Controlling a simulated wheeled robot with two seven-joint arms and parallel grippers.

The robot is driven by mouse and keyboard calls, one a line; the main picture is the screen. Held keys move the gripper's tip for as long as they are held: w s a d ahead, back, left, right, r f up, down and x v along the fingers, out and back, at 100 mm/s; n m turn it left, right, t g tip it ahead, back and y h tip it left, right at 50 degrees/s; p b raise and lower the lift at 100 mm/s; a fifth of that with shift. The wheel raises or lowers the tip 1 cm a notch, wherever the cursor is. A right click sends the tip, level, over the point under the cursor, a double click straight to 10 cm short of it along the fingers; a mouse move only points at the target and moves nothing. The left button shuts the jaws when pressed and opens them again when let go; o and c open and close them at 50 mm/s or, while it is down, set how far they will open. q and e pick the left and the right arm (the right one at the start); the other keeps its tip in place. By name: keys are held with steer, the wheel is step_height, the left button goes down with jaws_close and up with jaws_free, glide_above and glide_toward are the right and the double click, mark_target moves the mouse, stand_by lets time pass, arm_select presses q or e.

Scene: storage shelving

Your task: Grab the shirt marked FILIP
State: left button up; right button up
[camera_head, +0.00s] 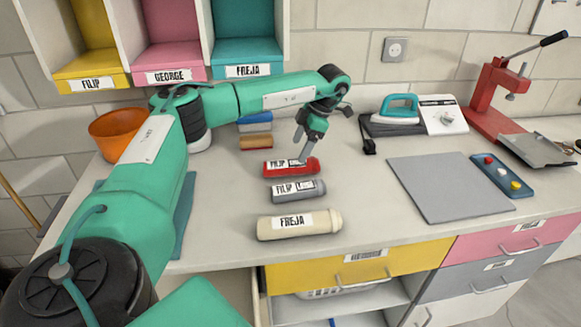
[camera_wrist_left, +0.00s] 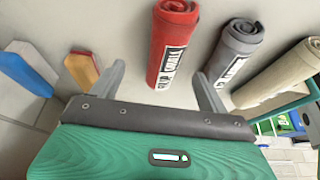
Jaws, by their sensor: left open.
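Three rolled shirts lie in a row on the white counter. The red roll (camera_head: 283,168) is farthest back; its label seems to read FILIP, partly covered by my gripper. The dark grey roll (camera_head: 299,190) in the middle has a label reading FILIP. The cream roll (camera_head: 300,224) nearest the front is marked FREJA. My left gripper (camera_head: 301,150) is open and empty, pointing down at the red roll. In the left wrist view the red roll (camera_wrist_left: 173,42) appears between the open fingers, with the grey roll (camera_wrist_left: 233,55) beside the right finger. Whether the fingers touch the red roll is unclear.
Blue and brown items (camera_head: 256,141) lie behind the rolls. Cubbies labelled FILIP (camera_head: 90,84), GEORGE (camera_head: 168,76) and FREJA (camera_head: 247,70) stand at the back. An orange bowl (camera_head: 117,130) is left. A grey mat (camera_head: 450,187) and red press (camera_head: 493,100) occupy the right.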

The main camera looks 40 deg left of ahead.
mark_target(293, 160)
arm_select(q)
steer(key=shift+s+a+f, duration=0.1)
steer(key=shift+s+f, duration=0.1)
steer(key=shift+f, duration=0.25)
steer(key=x, duration=0.2)
steer(key=p+x, duration=0.1)
steer(key=x, duration=0.2)
steer(key=shift+s, duration=0.25)
steer(key=shift+r, duration=0.1)
steer(key=c, duration=1.1)
arm_select(e)
steer(key=shift+s+d+f, duration=0.25)
steer(key=shift+s+f, duration=0.2)
steer(key=shift+s, duration=0.1)
steer(key=shift+s+d+f, duration=0.2)
steer(key=shift+s+f, duration=0.25)
steer(key=shift+s, duration=0.1)
